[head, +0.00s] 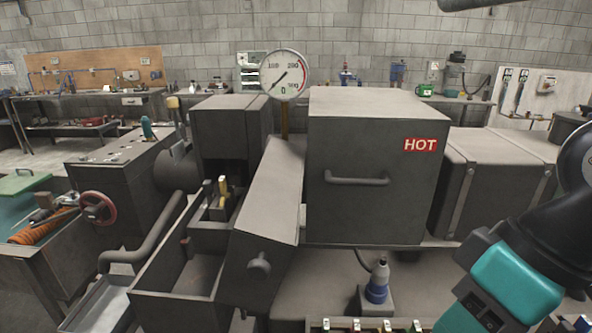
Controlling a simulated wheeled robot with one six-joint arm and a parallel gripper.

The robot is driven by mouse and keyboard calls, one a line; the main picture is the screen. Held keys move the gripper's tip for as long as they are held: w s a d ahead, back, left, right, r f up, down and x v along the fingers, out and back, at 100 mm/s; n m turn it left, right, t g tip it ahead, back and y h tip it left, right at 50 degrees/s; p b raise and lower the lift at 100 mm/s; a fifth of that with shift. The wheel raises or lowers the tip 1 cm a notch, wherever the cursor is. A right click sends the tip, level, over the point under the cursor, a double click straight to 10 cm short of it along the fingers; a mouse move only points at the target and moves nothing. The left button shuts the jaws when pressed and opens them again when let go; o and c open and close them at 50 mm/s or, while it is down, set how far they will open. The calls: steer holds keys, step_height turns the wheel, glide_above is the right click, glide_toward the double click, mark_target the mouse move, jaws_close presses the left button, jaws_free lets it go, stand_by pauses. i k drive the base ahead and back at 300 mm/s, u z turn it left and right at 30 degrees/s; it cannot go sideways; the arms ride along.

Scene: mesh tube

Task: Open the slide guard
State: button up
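A tilted grey cover (268,200) with a round knob (258,266) low on its front stands in the middle. It leans beside an open grey trough, and its top end is near the gauge post. It could be the slide guard, but no label shows this. To its right is a closed grey box (335,215) with a horizontal bar handle (357,180) and a red HOT label (420,145). This box could also be the guard. My arm, with a teal link, comes in at the lower right, apart from both. My gripper's fingertips are not in view.
A round gauge (284,75) rises behind. The open trough (160,288) is at the left, with a yellow-handled part (223,190) at its far end. A red handwheel (98,207) is farther left. A blue bottle (378,282) stands below the HOT box.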

mark_target(264, 243)
steer(key=z, duration=1.65)
steer(key=k, duration=1.15)
steer(key=u, duration=1.1)
